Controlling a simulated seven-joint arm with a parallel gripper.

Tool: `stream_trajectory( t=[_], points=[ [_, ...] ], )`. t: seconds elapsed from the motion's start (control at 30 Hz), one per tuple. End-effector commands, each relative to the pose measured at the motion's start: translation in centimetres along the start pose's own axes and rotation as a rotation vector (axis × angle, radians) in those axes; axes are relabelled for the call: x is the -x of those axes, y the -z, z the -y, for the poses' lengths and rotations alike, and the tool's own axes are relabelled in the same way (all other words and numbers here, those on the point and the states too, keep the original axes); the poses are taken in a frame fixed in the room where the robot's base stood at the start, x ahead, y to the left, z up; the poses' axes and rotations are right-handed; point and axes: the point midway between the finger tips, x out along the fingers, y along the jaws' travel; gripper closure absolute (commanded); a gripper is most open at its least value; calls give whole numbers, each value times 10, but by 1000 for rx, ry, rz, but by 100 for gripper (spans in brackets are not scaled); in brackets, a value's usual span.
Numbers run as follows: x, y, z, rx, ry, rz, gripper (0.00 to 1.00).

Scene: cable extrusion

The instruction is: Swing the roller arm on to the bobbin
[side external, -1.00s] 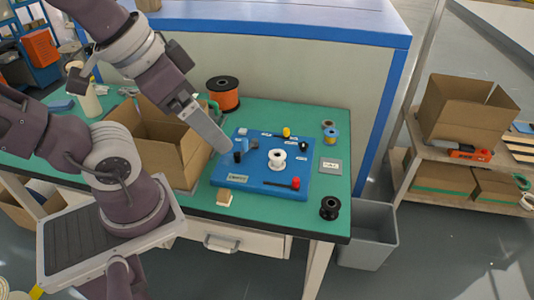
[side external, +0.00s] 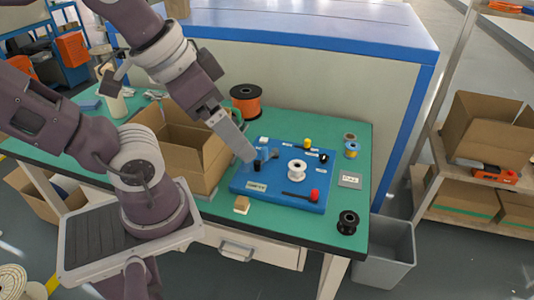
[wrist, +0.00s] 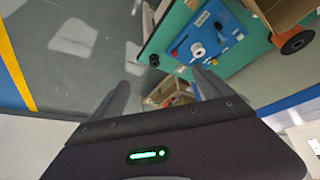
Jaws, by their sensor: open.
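The blue board (side external: 250,188) lies on the green table. A white bobbin (side external: 297,170) stands upright near its middle; it also shows in the wrist view (wrist: 197,50). A black bar with a red knob (side external: 314,195) lies in front of the bobbin, apart from it. A small dark post (side external: 257,165) and a grey-black part (side external: 272,154) are at the board's left; I cannot tell which part is the roller arm. My gripper (side external: 248,157) is over the board's left part, close to the post. In the wrist view its fingers (wrist: 165,88) are apart with nothing between them.
An open cardboard box (side external: 185,150) stands left of the board, near my arm. An orange spool (side external: 245,101) is behind. A black spool (side external: 347,222) and a small blue spool (side external: 351,149) are at the right. A yellow knob (side external: 307,144) rises from the board's back.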

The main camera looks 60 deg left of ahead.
Motion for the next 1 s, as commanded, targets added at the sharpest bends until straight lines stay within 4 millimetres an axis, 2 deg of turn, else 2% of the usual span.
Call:
stream_trajectory(
  t=[0.27,0.37,0.47,0.5,0.57,0.67,0.7,0.77,0.8,0.9,1.0],
  points=[
    [0,0,0,0,0,0,12],
    [-2,7,2,18,6,13,32],
    [-17,37,15,94,30,70,51],
    [-29,54,26,142,45,102,59],
    [-52,80,47,223,68,152,59],
    [-104,111,94,365,105,236,59],
    [-129,117,117,424,119,270,59],
    [-168,120,153,510,140,319,59],
    [-193,116,175,563,152,350,59],
    [-247,97,222,673,175,410,59],
    [-281,76,250,741,188,447,59]
  ],
)
